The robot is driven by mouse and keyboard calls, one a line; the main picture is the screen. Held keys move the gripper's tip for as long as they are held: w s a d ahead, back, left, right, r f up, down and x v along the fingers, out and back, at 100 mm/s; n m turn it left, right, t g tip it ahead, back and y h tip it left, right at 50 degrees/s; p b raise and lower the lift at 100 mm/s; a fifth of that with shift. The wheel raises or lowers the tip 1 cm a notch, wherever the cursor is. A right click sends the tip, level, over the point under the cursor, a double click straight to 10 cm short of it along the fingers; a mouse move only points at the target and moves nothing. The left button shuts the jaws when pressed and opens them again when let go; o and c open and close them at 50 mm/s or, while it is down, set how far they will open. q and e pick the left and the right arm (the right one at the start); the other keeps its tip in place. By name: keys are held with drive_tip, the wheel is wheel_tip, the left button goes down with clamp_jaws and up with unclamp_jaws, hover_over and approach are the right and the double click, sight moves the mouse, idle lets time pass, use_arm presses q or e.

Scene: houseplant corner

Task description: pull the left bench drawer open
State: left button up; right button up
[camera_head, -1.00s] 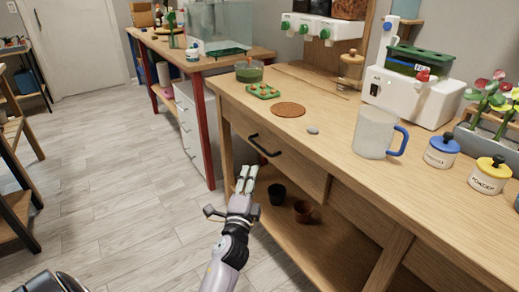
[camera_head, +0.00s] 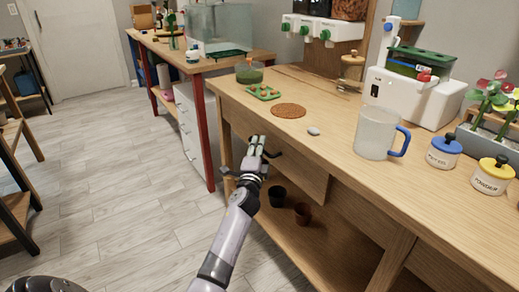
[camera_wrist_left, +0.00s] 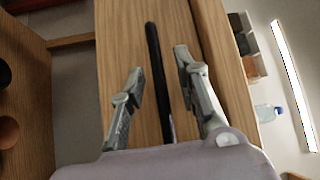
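The left bench drawer (camera_head: 300,174) has a plain wooden front and looks shut. Its black bar handle (camera_wrist_left: 156,75) runs lengthwise between the two fingers of my left gripper (camera_wrist_left: 158,80) in the left wrist view. The fingers are spread, with a gap on each side of the handle. In the head view my left gripper (camera_head: 256,150) is at the drawer front and hides most of the handle. My right gripper is not in view.
The bench top (camera_head: 333,150) above holds a cork mat (camera_head: 288,111), a grey pebble (camera_head: 313,131) and a frosted mug (camera_head: 375,135). Floor on the left is clear.

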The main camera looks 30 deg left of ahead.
use_arm(q)
drive_tip(key=shift+c, duration=0.5)
clamp_jaws()
drive_tip(key=shift+f, duration=0.1)
